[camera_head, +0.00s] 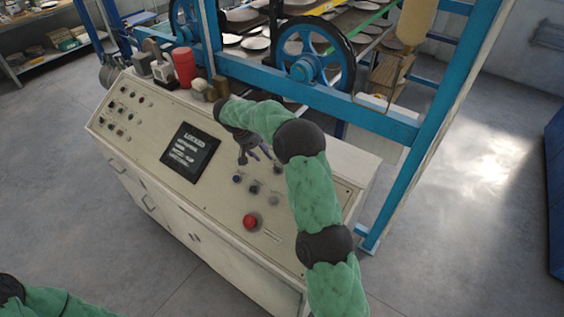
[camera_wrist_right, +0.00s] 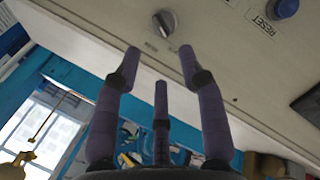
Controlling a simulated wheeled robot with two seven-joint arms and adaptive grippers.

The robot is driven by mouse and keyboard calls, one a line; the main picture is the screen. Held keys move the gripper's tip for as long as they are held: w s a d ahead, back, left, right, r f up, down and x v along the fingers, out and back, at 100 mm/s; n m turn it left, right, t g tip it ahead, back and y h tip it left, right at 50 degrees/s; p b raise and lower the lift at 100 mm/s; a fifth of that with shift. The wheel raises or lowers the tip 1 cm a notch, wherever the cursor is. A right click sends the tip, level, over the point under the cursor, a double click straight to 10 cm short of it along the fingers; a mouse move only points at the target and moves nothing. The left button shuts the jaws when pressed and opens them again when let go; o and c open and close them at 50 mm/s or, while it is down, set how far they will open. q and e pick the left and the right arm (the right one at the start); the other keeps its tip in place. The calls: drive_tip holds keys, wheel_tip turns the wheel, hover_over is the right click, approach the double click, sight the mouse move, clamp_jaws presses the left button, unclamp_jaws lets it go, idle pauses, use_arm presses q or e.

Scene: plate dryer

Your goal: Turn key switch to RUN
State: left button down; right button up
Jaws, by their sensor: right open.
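The key switch (camera_wrist_right: 164,22) is a round, dark and silver knob on the cream panel, at the top of the right wrist view. The marks beside it are too small to read. My right gripper (camera_wrist_right: 159,54) is open and empty, its fingers spread and pointing at the panel just short of the knob. In the head view my right gripper (camera_head: 252,153) hangs over the sloping console top. I cannot make out the key switch there. The console screen (camera_head: 190,152) shows LOCKED. Of my left arm only links show at the lower left; its gripper is out of view.
A blue button (camera_wrist_right: 285,8) beside a RESET label is near the key switch. A red button (camera_head: 250,221) and several small knobs sit on the console (camera_head: 222,216). A red cylinder (camera_head: 184,66) and other items stand on its back edge. A blue frame (camera_head: 375,120) rises behind.

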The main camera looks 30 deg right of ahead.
drive_tip(key=x, duration=0.9)
drive_tip(key=shift+p, duration=0.4)
drive_tip(key=shift+s+d+f, duration=0.1)
drive_tip(key=shift+d+f, duration=0.2)
drive_tip(key=shift+f, duration=0.25)
drive_tip(key=shift+a, duration=0.1)
clamp_jaws()
